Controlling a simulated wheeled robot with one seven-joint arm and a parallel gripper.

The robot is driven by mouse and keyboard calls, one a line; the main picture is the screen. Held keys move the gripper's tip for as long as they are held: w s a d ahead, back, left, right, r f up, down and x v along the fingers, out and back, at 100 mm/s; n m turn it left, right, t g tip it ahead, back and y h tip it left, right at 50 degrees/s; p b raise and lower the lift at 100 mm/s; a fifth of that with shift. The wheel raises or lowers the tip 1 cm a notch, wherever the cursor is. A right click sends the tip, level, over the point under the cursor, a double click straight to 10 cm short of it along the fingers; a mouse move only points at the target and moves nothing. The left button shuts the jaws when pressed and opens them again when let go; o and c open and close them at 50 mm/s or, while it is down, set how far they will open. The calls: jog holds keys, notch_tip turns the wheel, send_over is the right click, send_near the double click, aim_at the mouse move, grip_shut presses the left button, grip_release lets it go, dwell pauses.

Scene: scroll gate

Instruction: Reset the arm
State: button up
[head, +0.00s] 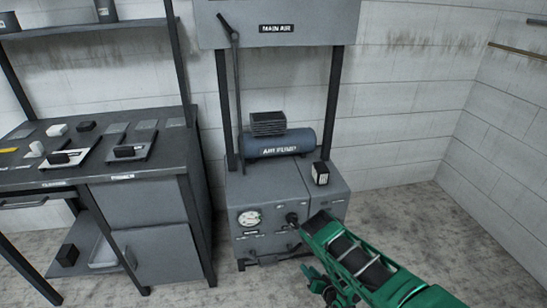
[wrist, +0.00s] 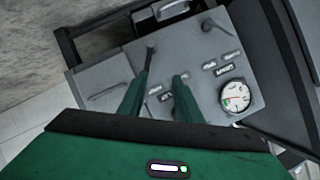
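My gripper (wrist: 163,78) shows in the wrist view as two green fingers standing apart, with nothing visible held between them. They point at the front panel of the grey air pump cabinet (wrist: 215,60). A dark lever with a rounded end (wrist: 151,44) lies just past the left fingertip; I cannot tell if they touch. In the head view my green arm reaches in from the lower right to the cabinet (head: 265,190), close to a black knob (head: 292,218) on its front. The fingertips are not clear there.
A round gauge (head: 249,218) sits on the cabinet front. The blue-grey air pump tank (head: 280,143) and a small black box (head: 320,173) are on top. A workbench (head: 150,180) stands to the left. The floor (head: 400,210) at right is clear.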

jog(key=w+d+r+g+h, duration=0.1)
jog(key=w+d+r+h, duration=0.15)
jog(key=w+r, duration=0.6)
jog(key=w+d+r+g+h, duration=0.15)
jog(key=w+d+r, duration=0.25)
jog(key=r, duration=0.9)
jog(key=s+d+r+g+h, duration=0.1)
jog(key=s+d+r+g, duration=0.15)
jog(key=d+r, duration=0.55)
jog(key=s+d+r+g+h, duration=0.1)
jog(key=s+d+r, duration=0.25)
jog(key=r, duration=0.85)
jog(key=s+d+r+m+g, duration=0.1)
jog(key=s+d+r, duration=0.3)
jog(key=s+r, duration=0.4)
jog(key=s+d+r+m+g, duration=0.15)
jog(key=s+d+r, duration=0.25)
jog(key=s+r, duration=0.45)
jog(key=s+r+m+g, duration=0.1)
jog(key=s+r+g, duration=0.1)
jog(key=s, duration=1.3)
jog(key=s+a+r+g, duration=0.1)
jog(key=s+r, duration=0.3)
jog(key=s, duration=1.1)
jog(key=shift+a+m+g+y, duration=0.25)
jog(key=shift+m+g+y, duration=0.1)
jog(key=shift+g, duration=0.2)
